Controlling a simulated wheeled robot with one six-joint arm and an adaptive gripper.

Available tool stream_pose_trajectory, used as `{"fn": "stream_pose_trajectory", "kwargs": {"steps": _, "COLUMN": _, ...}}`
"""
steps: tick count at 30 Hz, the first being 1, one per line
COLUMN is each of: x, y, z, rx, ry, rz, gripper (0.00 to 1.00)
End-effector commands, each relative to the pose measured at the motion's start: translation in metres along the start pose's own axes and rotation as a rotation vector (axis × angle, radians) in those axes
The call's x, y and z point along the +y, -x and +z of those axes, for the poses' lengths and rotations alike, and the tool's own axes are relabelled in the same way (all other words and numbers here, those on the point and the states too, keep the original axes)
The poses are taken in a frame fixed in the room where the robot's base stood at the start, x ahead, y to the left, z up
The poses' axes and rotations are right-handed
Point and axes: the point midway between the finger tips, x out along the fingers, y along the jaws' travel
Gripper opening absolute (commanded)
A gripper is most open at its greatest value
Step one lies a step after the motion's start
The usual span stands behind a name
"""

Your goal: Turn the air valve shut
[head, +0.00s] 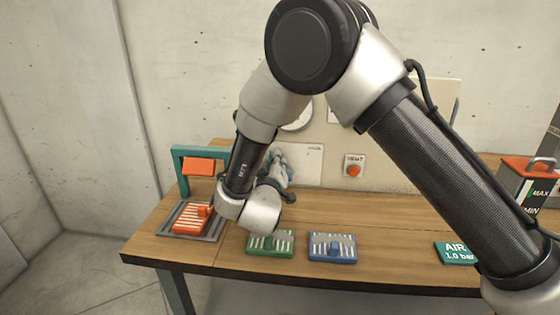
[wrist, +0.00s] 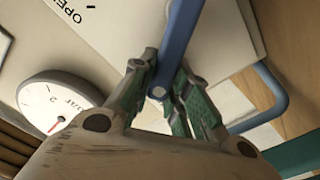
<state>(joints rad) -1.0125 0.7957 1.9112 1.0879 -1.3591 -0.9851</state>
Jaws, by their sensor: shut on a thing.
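The air valve's blue lever (wrist: 181,40) shows in the wrist view, running from the top edge down between my fingers. My gripper (wrist: 160,88) has its green-padded fingers on either side of the lever's lower end and is shut on it. In the head view my gripper (head: 279,165) is at the back wall, beside a white plate (head: 309,165), and my arm hides much of the valve. A plate marked with "OPE", the rest cut off, (wrist: 75,12) lies at the upper left of the wrist view. A round pressure gauge (wrist: 52,100) marked bar is left of my fingers.
A red button (head: 353,170) is on the wall to the right. On the wooden bench (head: 390,235) are an orange cassette in a grey tray (head: 181,233), a green block (head: 270,248), a blue block (head: 333,252) and an "AIR 1.0 bar" sign (head: 455,253). A teal frame (head: 177,165) stands left.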

Motion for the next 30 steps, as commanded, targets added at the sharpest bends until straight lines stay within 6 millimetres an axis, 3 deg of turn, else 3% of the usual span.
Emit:
{"fn": "stream_pose_trajectory", "kwargs": {"steps": 9, "x": -0.0088, "y": 0.0005, "z": 0.0011, "rx": -0.001, "ry": 0.122, "rz": -0.002, "gripper": 0.0}}
{"fn": "stream_pose_trajectory", "kwargs": {"steps": 26, "x": -0.0108, "y": 0.0007, "z": 0.0016, "rx": -0.001, "ry": 0.15, "rz": -0.004, "gripper": 0.0}}
{"fn": "stream_pose_trajectory", "kwargs": {"steps": 27, "x": -0.0108, "y": 0.0007, "z": 0.0017, "rx": -0.001, "ry": 0.15, "rz": -0.004, "gripper": 0.24}}
{"fn": "stream_pose_trajectory", "kwargs": {"steps": 30, "x": -0.0105, "y": 0.0005, "z": 0.0015, "rx": -0.001, "ry": 0.149, "rz": -0.003, "gripper": 0.39}}
